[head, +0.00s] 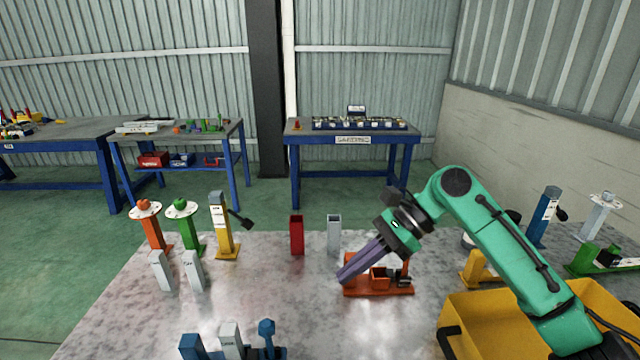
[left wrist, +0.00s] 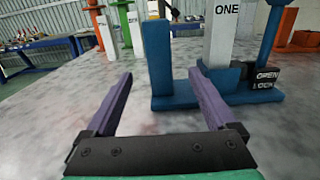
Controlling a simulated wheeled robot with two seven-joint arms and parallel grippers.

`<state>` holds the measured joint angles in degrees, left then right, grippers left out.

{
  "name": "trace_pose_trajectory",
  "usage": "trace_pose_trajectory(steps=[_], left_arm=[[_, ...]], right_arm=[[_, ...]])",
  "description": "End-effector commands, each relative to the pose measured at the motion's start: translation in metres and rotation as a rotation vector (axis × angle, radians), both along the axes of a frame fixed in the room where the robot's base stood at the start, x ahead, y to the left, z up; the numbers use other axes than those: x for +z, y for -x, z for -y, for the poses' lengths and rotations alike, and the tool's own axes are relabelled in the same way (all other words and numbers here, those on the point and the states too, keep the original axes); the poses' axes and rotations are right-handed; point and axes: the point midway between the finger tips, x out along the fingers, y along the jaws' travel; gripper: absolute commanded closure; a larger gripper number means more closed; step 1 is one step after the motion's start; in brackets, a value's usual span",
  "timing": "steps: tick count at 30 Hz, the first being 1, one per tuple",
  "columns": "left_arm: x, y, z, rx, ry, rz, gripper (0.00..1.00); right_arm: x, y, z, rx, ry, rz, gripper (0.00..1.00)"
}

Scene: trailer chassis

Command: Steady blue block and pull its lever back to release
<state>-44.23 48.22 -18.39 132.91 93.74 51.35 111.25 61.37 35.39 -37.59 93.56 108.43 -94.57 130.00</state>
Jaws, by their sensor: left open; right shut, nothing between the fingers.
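The blue block shows at the bottom edge of the head view (head: 192,347), partly cut off. In the left wrist view its blue upright (left wrist: 157,60) stands beside a white upright marked ONE, on a blue base (left wrist: 178,101). Its lever, a blue post with a rounded head (head: 267,335), stands at its right; a black OPEN/LOCK label is at its foot in the left wrist view. My left gripper (left wrist: 161,74) is open and empty, with the blue upright ahead between its fingers. My right gripper (head: 343,280) is shut and empty, beside an orange fixture.
The orange fixture (head: 400,290) lies under my right gripper. A yellow bin (head: 470,318) is at front right. Red (head: 297,236) and grey (head: 334,235) blocks stand mid-table. Orange, green and yellow fixtures (head: 221,228) stand at left. The table between these left fixtures and the red block is clear.

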Motion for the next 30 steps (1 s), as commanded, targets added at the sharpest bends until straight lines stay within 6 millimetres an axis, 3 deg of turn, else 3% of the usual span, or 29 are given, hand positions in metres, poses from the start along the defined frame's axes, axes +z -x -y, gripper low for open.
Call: trace_pose_trajectory(steps=[4,6,14,17,27,30], left_arm=[[0.0,0.0,0.0,0.0,0.0,0.0,0.1],[0.0,0.0,0.0,0.0,0.0,0.0,0.0],[-0.001,0.003,0.0,0.0,0.0,-0.002,0.0],[-0.003,0.017,0.002,-0.001,0.001,-0.007,0.0],[-0.002,0.102,0.01,0.0,0.001,-0.007,0.0],[-0.001,0.115,0.012,0.0,0.001,-0.003,0.0]], right_arm=[[0.0,0.0,0.0,0.0,0.0,0.0,1.0],[0.0,0.0,0.0,0.0,0.0,0.0,1.0],[0.0,0.0,0.0,0.0,0.0,0.0,1.0],[0.0,0.0,0.0,0.0,0.0,0.0,1.0],[0.0,0.0,0.0,0.0,0.0,0.0,1.0],[0.0,0.0,0.0,0.0,0.0,0.0,1.0]])
